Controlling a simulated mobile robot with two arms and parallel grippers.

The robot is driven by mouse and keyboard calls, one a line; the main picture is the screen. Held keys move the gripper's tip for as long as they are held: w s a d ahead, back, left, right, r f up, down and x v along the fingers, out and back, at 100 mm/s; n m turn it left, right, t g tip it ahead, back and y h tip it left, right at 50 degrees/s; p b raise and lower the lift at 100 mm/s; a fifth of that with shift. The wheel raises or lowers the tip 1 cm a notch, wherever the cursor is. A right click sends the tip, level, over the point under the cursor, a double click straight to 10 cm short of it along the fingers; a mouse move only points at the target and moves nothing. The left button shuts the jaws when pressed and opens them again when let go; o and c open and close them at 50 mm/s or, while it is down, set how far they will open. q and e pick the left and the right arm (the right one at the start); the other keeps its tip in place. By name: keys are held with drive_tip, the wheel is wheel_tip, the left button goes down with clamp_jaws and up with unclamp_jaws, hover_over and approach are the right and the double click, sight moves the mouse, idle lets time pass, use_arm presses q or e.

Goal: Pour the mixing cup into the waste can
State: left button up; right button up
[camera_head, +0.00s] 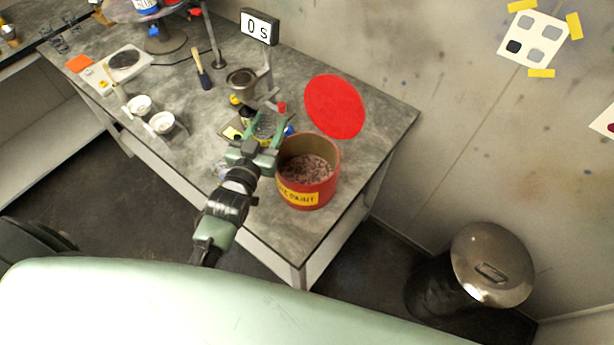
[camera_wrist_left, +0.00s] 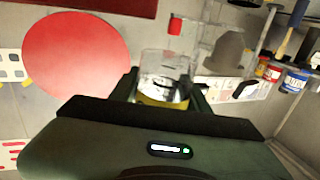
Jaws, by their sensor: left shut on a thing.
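My left gripper (camera_head: 264,142) is shut on the clear mixing cup (camera_wrist_left: 165,68), which shows between the fingers in the left wrist view. Something yellow shows low in the cup, partly hidden by the gripper. In the head view the cup is hard to make out against the clutter behind it. The waste can (camera_head: 300,197) is a red, open drum with a yellow paint label, standing near the bench's right end. Speckled brownish contents show inside it. My left gripper is just left of its rim. My right gripper is not in view.
A red round lid (camera_head: 335,106) stands behind the can. A metal cup (camera_head: 241,82) on a stand, a brush (camera_head: 202,70), two white cups (camera_head: 162,122) and a scale (camera_head: 124,60) are on the bench (camera_head: 385,122). A metal-lidded bin (camera_head: 492,264) stands on the floor right.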

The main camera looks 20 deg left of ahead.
sight(267, 115)
use_arm(q)
drive_tip(key=shift+r, duration=0.1)
wheel_tip(267, 115, up, 2)
drive_tip(key=shift+r+p, duration=0.15)
drive_tip(key=shift+p, duration=1)
drive_tip(key=shift+r, duration=0.75)
drive_tip(key=shift+b, duration=0.3)
